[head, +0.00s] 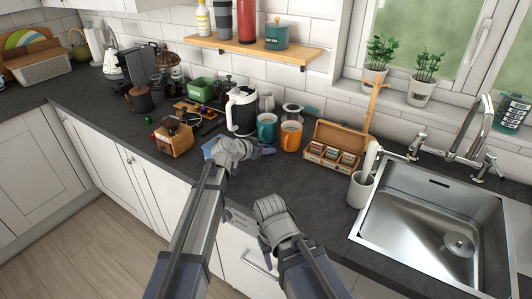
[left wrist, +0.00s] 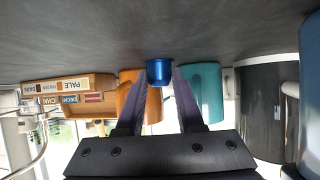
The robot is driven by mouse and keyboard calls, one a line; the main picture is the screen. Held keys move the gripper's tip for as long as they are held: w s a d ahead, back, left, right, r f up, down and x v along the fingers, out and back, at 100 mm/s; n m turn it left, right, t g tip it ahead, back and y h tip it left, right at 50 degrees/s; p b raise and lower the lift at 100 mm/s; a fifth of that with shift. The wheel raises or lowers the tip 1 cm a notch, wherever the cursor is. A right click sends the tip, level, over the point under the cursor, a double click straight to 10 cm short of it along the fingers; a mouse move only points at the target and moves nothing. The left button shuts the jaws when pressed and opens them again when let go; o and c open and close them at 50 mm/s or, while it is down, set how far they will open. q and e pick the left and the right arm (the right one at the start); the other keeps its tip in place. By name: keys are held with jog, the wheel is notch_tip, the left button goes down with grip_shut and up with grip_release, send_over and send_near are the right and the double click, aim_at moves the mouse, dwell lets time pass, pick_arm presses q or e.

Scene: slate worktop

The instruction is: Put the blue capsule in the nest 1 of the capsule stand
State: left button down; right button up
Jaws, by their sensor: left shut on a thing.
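The blue capsule (left wrist: 159,73) sits between the fingertips of my left gripper (left wrist: 159,78) in the left wrist view. The gripper is shut on it. In the head view the left gripper (head: 268,151) is over the worktop in front of the mugs, and I cannot make out the capsule there. What looks like the capsule stand (head: 193,110) is a low wooden piece with small coloured items, to the left behind the left gripper. Its nests are too small to tell apart. My right gripper (head: 266,252) hangs low at the counter's front edge; its opening is unclear.
A teal mug (head: 267,128), an orange mug (head: 291,136) and a white-and-black kettle (head: 241,112) stand behind the left gripper. A wooden grinder (head: 175,140) stands left, an open tea box (head: 336,147) right, with the sink (head: 430,215) beyond. The worktop (head: 310,195) is clear in front.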

pick_arm(q)
jog(key=c, duration=0.5)
grip_release()
jog(key=p+v, duration=0.5)
jog(key=v, duration=0.6)
jog(key=shift+d+r, duration=0.1)
jog(key=shift+s+a+r+p, duration=0.2)
jog(key=shift+s+a+p, duration=0.1)
jog(key=shift+a+p, duration=0.1)
